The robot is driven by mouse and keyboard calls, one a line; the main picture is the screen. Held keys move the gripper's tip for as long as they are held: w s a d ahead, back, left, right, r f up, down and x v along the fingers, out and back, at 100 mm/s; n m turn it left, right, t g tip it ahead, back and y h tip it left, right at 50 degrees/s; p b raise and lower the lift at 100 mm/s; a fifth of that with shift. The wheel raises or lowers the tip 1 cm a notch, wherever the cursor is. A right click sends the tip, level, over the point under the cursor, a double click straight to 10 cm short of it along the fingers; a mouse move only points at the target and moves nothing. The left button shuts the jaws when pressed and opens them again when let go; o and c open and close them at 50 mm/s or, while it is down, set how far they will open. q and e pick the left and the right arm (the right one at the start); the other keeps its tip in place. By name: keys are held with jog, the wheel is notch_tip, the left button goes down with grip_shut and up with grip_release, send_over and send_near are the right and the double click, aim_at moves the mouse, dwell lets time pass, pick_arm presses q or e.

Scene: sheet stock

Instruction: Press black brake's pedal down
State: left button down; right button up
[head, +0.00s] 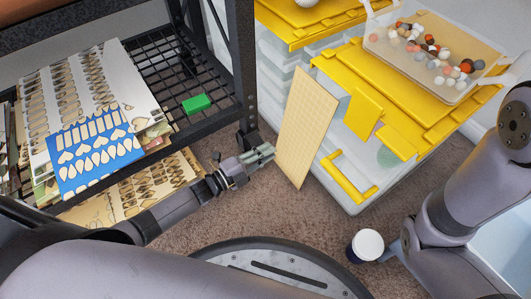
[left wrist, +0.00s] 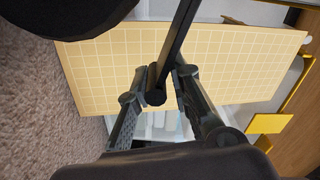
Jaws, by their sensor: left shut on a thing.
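The black brake (head: 246,140) is at the foot of the black rack's front post, low over the carpet. My left gripper (head: 264,153) reaches in from the left, with its fingers at this foot. In the left wrist view, a black part of the brake (left wrist: 156,88) at the lower end of a dark post lies between the fingers of my left gripper (left wrist: 155,84). The gripper is shut on it. The pedal's own outline and tilt cannot be made out, partly hidden by the fingers.
A tan gridded sheet (head: 305,125) leans upright just right of my left gripper, against clear drawers with yellow trim (head: 345,178). The black wire rack (head: 150,62) holds printed sheets (head: 75,90) and a green block (head: 196,103). Brown carpet (head: 275,210) is free in front.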

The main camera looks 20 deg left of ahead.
pick_arm(q)
jog(key=shift+s+a+f, duration=0.1)
jog(key=shift+f, duration=0.4)
jog(key=c, duration=1.7)
grip_release()
jog(key=shift+o, duration=0.7)
jog(key=shift+r, duration=0.15)
jog(key=v, duration=1.1)
jog(key=shift+s+a, duration=0.25)
jog(key=shift+a, duration=0.05)
jog(key=shift+r, duration=0.1)
